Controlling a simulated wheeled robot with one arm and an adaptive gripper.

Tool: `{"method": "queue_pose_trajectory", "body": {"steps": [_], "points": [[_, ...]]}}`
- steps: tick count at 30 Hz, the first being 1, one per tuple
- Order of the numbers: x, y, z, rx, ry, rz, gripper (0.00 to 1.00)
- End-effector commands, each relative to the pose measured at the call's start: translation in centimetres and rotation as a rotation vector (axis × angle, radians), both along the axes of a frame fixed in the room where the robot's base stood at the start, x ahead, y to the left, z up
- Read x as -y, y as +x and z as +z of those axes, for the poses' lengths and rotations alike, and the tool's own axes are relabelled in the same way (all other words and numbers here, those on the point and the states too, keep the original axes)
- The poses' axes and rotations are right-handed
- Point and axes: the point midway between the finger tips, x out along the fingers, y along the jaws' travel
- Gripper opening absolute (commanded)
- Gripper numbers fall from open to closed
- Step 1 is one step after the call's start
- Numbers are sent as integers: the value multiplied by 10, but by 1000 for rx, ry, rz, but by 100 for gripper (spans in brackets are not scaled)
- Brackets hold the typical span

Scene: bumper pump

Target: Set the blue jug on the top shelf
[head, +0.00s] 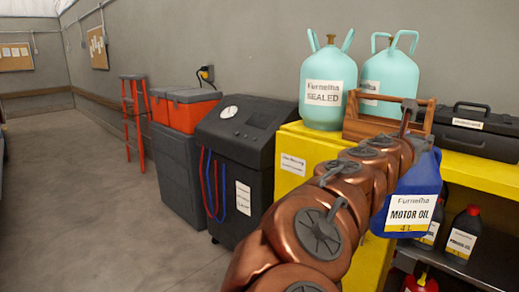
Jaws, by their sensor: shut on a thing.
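The blue jug (413,189) carries a white label reading "Motor Oil 4L". It hangs about upright at my gripper (408,112), in front of the yellow shelf unit. My gripper is shut on the jug near its top; my arm hides the jug's left side and part of the grip. The yellow top shelf (478,172) is behind the jug, with its surface a little below the jug's top. I cannot tell the exact gap between jug and shelf edge.
Two mint gas cylinders (322,82), a wooden tote (362,124) and a black case (476,128) stand on top. Dark bottles (462,234) stand on the lower shelf. A dark machine (240,165) is at the left. Bare top shows at the right front.

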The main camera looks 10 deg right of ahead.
Motion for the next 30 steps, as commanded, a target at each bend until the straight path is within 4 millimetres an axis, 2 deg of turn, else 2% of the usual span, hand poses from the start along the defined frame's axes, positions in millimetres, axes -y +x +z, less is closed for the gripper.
{"method": "queue_pose_trajectory", "body": {"steps": [5, 12, 30], "points": [[-24, 20, -18, 0, -3, 87, 0], [-43, 37, -35, 2, -2, 159, 0], [-65, 57, -55, 3, 4, 242, 0]]}}
